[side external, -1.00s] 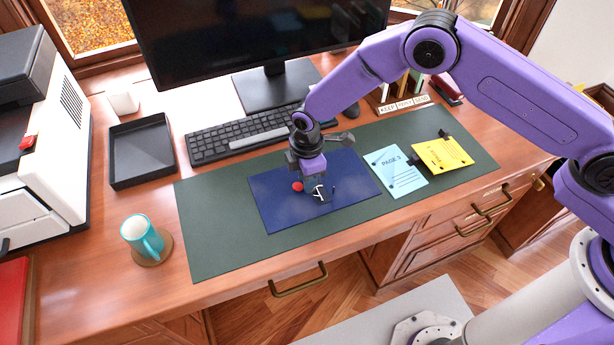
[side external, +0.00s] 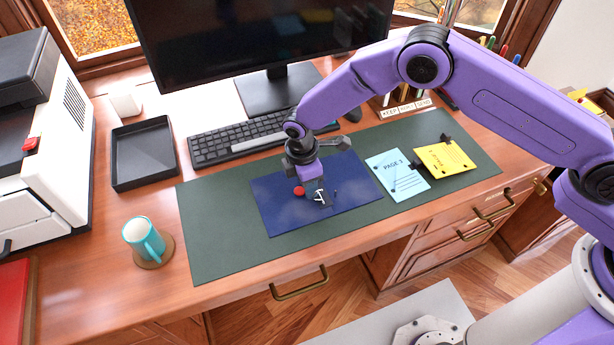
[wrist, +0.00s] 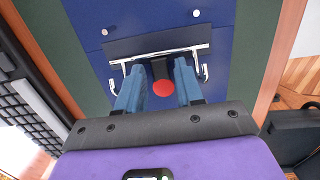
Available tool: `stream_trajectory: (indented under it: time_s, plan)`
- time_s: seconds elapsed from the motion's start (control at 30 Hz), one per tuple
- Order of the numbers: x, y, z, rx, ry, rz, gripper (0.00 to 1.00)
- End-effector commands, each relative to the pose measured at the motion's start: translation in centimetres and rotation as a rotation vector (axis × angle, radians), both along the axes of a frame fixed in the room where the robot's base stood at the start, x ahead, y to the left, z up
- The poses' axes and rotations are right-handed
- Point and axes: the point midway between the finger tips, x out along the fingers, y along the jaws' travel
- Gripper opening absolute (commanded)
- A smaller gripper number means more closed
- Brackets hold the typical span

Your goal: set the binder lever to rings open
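The open blue binder (side external: 268,208) lies flat on the green desk mat. Its metal ring mechanism (side external: 320,196) is near the middle; in the wrist view a chrome bar (wrist: 185,50) with a curved prong at each end shows. The binder lever ends in a red knob (side external: 299,191), which also shows in the wrist view (wrist: 163,88). My gripper (wrist: 160,95) points down over the mechanism. Its blue-grey fingers are apart, one on each side of the red knob; contact is not clear. The side view partly hides the fingertips. I cannot tell whether the rings are parted.
A light blue page (side external: 396,176) and a yellow page (side external: 444,160) lie right of the binder. The keyboard (side external: 240,138) and monitor are behind it. A teal mug (side external: 143,238) and black tray (side external: 143,153) stand left. The green mat (side external: 215,235) is clear left of the binder.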

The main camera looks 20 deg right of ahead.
Motion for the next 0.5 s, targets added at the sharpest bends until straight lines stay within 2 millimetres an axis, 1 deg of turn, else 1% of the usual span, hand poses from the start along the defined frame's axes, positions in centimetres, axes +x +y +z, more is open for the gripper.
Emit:
stream_trajectory:
  time_s: [0.07,0.17,0.27,0.5]
  plan:
    - [0.0,0.0,0.3,0.0,0.0,0.0,0.36]
    - [0.1,0.2,1.3,0.002,-0.002,0.0,0.36]
    - [0.1,0.3,3.0,0.003,-0.003,0.0,0.36]
    - [0.1,0.8,8.0,0.003,-0.004,0.0,0.36]
